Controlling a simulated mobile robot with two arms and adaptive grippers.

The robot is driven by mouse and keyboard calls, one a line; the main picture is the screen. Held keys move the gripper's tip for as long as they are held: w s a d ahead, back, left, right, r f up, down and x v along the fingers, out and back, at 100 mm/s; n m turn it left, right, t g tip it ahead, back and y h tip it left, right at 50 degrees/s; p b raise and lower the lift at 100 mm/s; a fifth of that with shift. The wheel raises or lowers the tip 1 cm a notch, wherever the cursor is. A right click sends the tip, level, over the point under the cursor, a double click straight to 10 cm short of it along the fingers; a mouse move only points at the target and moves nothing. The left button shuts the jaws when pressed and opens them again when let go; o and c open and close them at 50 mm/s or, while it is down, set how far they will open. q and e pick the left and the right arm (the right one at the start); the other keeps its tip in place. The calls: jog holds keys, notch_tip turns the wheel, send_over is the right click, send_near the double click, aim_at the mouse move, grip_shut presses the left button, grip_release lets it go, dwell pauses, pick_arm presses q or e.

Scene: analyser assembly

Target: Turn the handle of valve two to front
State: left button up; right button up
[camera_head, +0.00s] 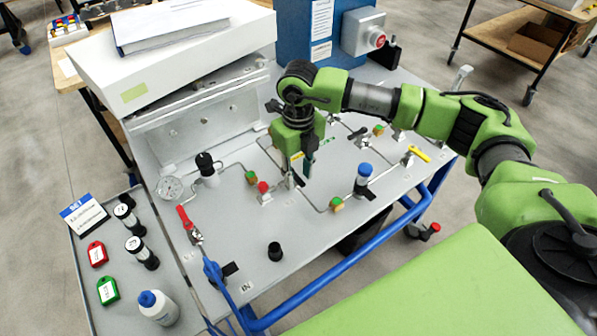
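My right gripper (303,168) reaches down over the middle of the grey panel (325,255), its fingers pointing down beside a small valve fitting (288,182). The fingers and arm hide most of this valve's handle, and I cannot tell whether they touch or grip it. A valve with a long red lever (186,220) is at the panel's left. A valve with a yellow lever (419,153) is at the right. No readable label tells me which is valve two. My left gripper is not in view.
Thin pipes join a gauge (169,188), a black-capped fitting (206,168), a red-topped fitting (263,192) and a blue-topped cylinder (363,176). A blue rail (350,262) edges the front. A white box (180,65) is behind.

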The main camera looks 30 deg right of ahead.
aim_at(299, 179)
notch_tip(299, 179, up, 12)
dwell(0.6)
dwell(0.4)
